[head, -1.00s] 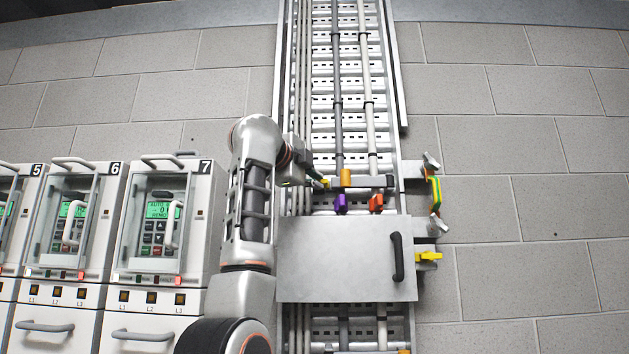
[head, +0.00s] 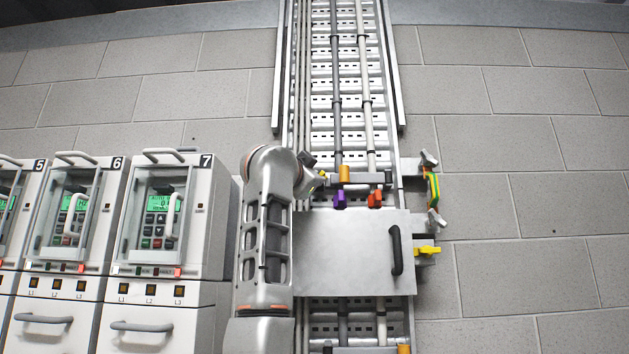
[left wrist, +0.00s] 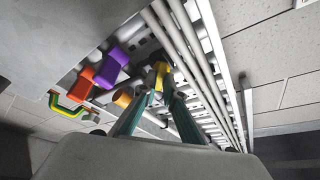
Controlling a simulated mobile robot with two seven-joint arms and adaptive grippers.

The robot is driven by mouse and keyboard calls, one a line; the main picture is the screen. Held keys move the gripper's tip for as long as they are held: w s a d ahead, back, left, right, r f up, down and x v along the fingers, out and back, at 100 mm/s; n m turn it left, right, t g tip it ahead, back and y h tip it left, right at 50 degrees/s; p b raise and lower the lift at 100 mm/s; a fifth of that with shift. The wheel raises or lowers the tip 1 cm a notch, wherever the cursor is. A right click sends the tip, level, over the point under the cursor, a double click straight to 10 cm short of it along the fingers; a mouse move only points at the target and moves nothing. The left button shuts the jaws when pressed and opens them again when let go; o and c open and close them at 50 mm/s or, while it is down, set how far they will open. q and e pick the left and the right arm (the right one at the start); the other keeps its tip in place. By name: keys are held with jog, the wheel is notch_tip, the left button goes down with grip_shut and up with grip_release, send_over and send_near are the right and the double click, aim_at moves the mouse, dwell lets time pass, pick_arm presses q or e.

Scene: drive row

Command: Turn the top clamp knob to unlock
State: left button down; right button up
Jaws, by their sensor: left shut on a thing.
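The yellow knob (left wrist: 161,69) sits between the fingertips of my left gripper (left wrist: 160,88) in the left wrist view. The gripper is shut on it. In the head view only a small yellow bit of this knob (head: 322,174) shows at the left end of the grey top clamp bar (head: 365,179), and my arm hides most of the gripper. An orange-brown cylinder (head: 344,174) stands on the bar. A purple block (head: 339,200) and an orange-red block (head: 375,200) sit just below the bar. My right gripper is in neither view.
A grey cover panel with a black handle (head: 396,250) lies below the bar. A yellow lever (head: 427,250) and a green-yellow strap (head: 433,187) are on the right. Cables run up the tray (head: 350,70). Drive cabinets, including number 7 (head: 205,225), stand left of my arm.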

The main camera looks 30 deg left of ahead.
pick_arm(q)
jog(key=n+y+p, duration=0.1)
jog(key=n+y, duration=0.1)
jog(key=n, duration=0.2)
jog(key=n+y+p, duration=0.1)
jog(key=n+y, duration=0.1)
jog(key=n, duration=0.2)
jog(key=n+g+y+p, duration=0.1)
jog(key=n+y+p, duration=0.1)
jog(key=n, duration=0.2)
jog(key=shift+w+d+f+n, duration=0.25)
jog(key=shift+d+n, duration=0.05)
jog(key=c, duration=2.1)
grip_release()
jog(key=shift+c, duration=0.2)
jog(key=shift+s, duration=0.1)
jog(key=v, duration=0.7)
jog(key=shift+d, duration=0.2)
